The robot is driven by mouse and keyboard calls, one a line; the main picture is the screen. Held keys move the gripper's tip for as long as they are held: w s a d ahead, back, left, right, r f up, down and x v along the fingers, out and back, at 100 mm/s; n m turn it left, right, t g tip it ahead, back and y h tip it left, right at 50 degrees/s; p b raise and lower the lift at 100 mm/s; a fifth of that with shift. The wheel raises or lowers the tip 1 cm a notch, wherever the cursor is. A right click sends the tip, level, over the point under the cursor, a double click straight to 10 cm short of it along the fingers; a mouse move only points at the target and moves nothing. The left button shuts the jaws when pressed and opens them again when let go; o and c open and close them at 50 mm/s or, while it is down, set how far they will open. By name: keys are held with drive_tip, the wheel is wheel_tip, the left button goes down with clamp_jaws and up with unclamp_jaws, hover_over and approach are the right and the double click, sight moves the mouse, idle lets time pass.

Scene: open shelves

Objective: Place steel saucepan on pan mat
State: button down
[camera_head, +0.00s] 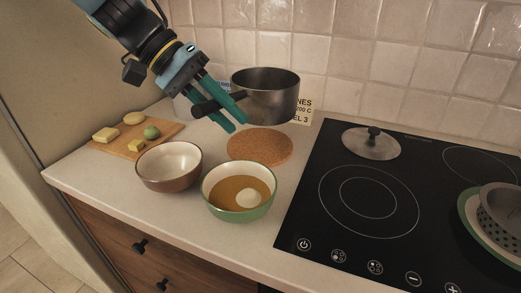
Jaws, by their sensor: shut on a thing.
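The steel saucepan (268,98) is a dark metal pot with a black handle (218,104) pointing left. My gripper (226,112) comes in from the upper left, and its green fingers are shut on the saucepan's handle. The saucepan looks upright and appears above and behind the mat. I cannot tell exactly how high its base is. The pan mat (260,147) is a round cork disc on the counter, left of the hob. Nothing stands on the part of the mat that shows.
A green bowl of brown soup (238,212) stands just in front of the mat. An empty brown-rimmed bowl (168,181) is left of it. A cutting board (118,147) with food lies further left. A lid (371,143) and a colander (500,207) are on the black hob (322,225). A printed sign (303,112) is behind.

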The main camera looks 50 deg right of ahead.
drive_tip(key=shift+n+h, duration=0.3)
drive_tip(key=shift+n, duration=0.1)
drive_tip(key=shift+f+p, duration=0.35)
drive_tip(key=shift+f, duration=4.65)
drive_tip(key=c, duration=0.7)
unclamp_jaws()
drive_tip(key=shift+r, duration=0.2)
drive_tip(key=b+v, duration=0.2)
drive_tip(key=v, duration=1)
drive_tip(key=w+a+f+n+t+y, duration=0.1)
drive_tip(key=w+a+f+n+t, duration=0.2)
drive_tip(key=a, duration=0.7)
drive_tip(key=w+a+f+n+t+y, duration=0.2)
drive_tip(key=w+a+f+n+t, duration=0.1)
drive_tip(key=a, duration=0.8)
drive_tip(key=w+a+f+n+t+y, duration=0.2)
drive_tip(key=w+a+f+n, duration=0.3)
drive_tip(key=w+a, duration=0.3)
drive_tip(key=shift+a+f+t, duration=0.2)
drive_tip(key=shift+a+f, duration=0.05)
drive_tip(key=shift+a, duration=0.5)
drive_tip(key=shift+a+f+t, duration=0.2)
drive_tip(key=shift+a+f, duration=0.1)
drive_tip(key=shift+a, duration=0.45)
